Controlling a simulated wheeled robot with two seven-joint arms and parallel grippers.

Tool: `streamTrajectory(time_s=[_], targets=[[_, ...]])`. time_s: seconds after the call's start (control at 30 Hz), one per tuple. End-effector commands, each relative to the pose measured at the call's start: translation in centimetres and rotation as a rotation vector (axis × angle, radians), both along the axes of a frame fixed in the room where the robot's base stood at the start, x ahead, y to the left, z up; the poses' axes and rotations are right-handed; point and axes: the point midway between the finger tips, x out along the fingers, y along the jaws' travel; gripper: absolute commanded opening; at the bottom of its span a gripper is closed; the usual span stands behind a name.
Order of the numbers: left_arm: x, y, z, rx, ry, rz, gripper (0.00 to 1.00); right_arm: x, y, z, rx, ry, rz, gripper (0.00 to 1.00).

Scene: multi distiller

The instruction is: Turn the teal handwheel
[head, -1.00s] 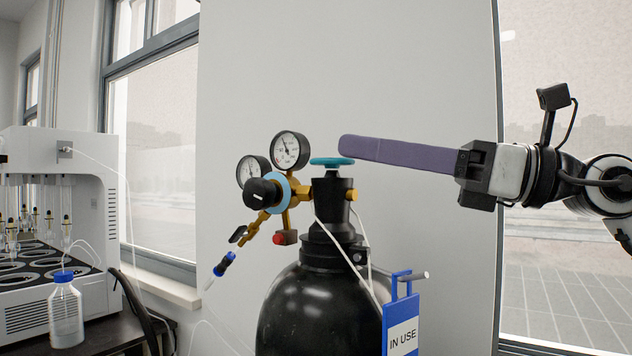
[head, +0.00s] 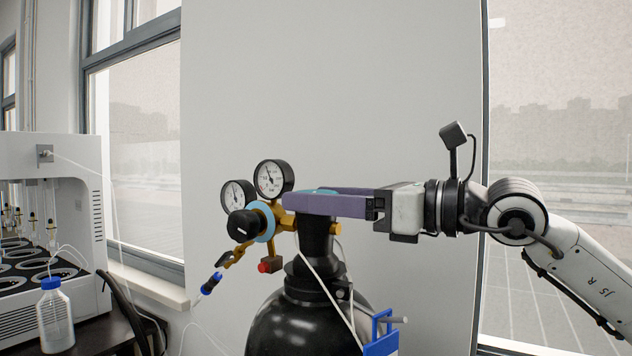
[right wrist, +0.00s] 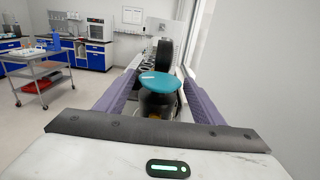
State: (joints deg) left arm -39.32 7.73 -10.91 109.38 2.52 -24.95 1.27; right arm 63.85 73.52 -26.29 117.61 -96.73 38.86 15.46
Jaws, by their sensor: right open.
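The teal handwheel (head: 322,190) sits on top of the black gas cylinder (head: 300,325). In the head view only a thin strip of it shows above the purple fingers. My right gripper (head: 290,203) comes in level from the right, with its fingers at the handwheel's height. In the right wrist view the handwheel (right wrist: 159,83) lies between the two purple fingers of my open right gripper (right wrist: 161,80), towards their tips. Gaps seem to show on both sides of it, but I cannot tell whether either finger touches. My left gripper is in no view.
Two pressure gauges (head: 273,179) and a brass regulator with a black knob (head: 243,226) stand just left of the fingertips. A blue sign holder (head: 381,335) hangs at the cylinder's right. A white distiller (head: 75,165) stands far left. A wall is close behind.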

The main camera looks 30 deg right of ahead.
Motion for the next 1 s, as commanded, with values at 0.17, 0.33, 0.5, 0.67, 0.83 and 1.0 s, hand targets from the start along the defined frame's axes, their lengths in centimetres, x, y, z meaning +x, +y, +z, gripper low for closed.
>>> streamTrajectory(time_s=[0.17, 0.33, 0.5, 0.67, 0.83, 1.0], targets=[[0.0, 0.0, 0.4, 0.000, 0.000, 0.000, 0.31, 0.8, 0.5, 0.0, -0.001, -0.001, -0.001, 0.62], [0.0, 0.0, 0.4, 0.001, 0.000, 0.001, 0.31, 0.8, 0.5, -0.1, -0.001, -0.001, -0.001, 0.62], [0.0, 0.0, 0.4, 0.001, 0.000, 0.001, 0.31, 0.8, 0.5, -0.1, -0.001, -0.001, -0.001, 0.45], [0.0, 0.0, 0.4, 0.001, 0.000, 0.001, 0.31, 0.8, 0.5, -0.1, -0.001, -0.001, -0.001, 0.28], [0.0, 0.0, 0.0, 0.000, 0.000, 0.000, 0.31, 0.7, 0.8, -0.3, -0.009, 0.001, -0.027, 0.28], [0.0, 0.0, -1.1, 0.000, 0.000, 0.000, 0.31, 0.7, 0.9, -0.4, -0.010, -0.003, -0.121, 0.28]])
